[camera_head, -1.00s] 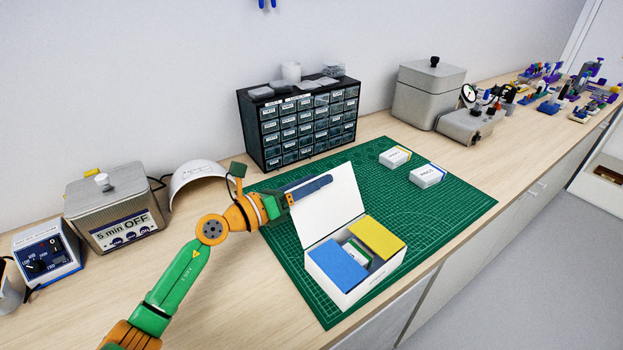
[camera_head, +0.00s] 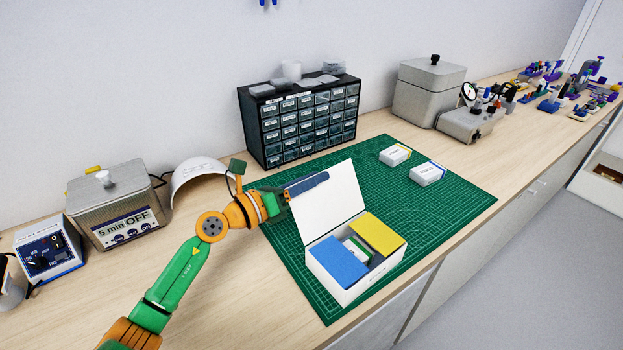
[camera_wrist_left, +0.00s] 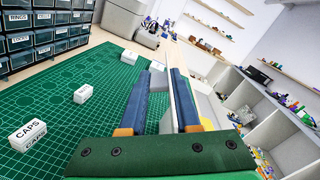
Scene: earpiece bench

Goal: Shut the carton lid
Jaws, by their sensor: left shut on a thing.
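The white carton (camera_head: 343,293) stands on the green mat with its lid (camera_head: 335,210) raised and tilted back. Inside it are a blue block (camera_head: 339,262), a yellow block (camera_head: 377,234) and a small white and green box (camera_head: 357,251) between them. My left gripper (camera_head: 309,184) is at the lid's upper left edge, shut on the lid. In the left wrist view the lid (camera_wrist_left: 181,83) shows nearly edge-on between the two blue fingers. The far finger is mostly hidden behind the lid in the head view. My right gripper is not in view.
Small white boxes (camera_head: 395,156) (camera_head: 427,174) lie on the mat (camera_head: 460,200) behind the carton; another labelled CAPS (camera_wrist_left: 27,135) shows in the wrist view. A dark drawer cabinet (camera_head: 300,125) stands behind. The bench's front edge is close to the carton.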

